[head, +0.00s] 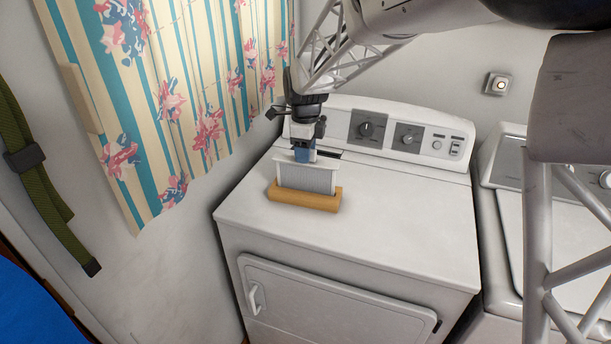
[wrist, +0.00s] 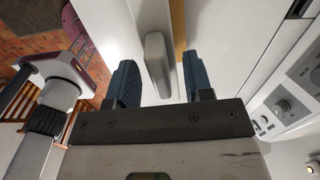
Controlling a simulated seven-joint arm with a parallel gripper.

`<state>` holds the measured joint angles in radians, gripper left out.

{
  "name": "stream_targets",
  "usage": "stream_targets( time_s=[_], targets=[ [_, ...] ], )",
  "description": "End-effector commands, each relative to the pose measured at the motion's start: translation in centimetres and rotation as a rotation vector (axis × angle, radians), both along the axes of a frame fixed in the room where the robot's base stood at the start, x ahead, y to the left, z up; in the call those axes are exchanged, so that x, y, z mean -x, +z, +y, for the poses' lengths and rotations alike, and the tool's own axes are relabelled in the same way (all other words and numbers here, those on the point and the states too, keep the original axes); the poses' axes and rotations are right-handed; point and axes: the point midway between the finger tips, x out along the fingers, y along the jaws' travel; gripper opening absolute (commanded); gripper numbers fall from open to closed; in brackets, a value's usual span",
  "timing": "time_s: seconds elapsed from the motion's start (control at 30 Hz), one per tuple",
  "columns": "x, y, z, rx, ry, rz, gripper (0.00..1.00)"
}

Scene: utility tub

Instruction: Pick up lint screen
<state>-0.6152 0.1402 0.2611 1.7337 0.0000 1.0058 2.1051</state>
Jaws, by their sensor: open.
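The lint screen (head: 306,179) is a pale, framed grey mesh panel standing upright in a tan wooden holder (head: 304,201) on top of the white dryer. My gripper (head: 304,156), with blue fingers, points down at the screen's top edge from just behind it in the head view. In the wrist view the blue fingers are apart, with a pale grey rounded bar, which looks like the screen's top edge (wrist: 156,62), between them. It lies nearer the left finger, and I see no clear grip on it. The screen's lower part is hidden in the holder.
The dryer top (head: 400,215) is clear right of the holder. Its control panel (head: 400,134) rises behind, with a dark slot (head: 328,153) in front of it. A striped floral curtain (head: 190,80) hangs close on the left. A second white machine (head: 508,200) stands at right.

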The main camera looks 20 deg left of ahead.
Motion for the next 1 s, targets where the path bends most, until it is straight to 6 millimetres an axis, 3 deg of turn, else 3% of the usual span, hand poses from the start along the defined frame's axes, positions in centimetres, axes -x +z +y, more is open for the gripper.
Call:
stream_targets(
  time_s=[0.53, 0.83, 1.0],
  targets=[
    [0.01, -0.11, 0.0, 0.0, 0.0, 0.0, 0.47],
    [0.01, -0.11, -0.01, 0.0, 0.0, 0.001, 0.02],
    [0.01, -0.09, 0.0, 0.0, 0.0, 0.0, 0.0]
  ],
)
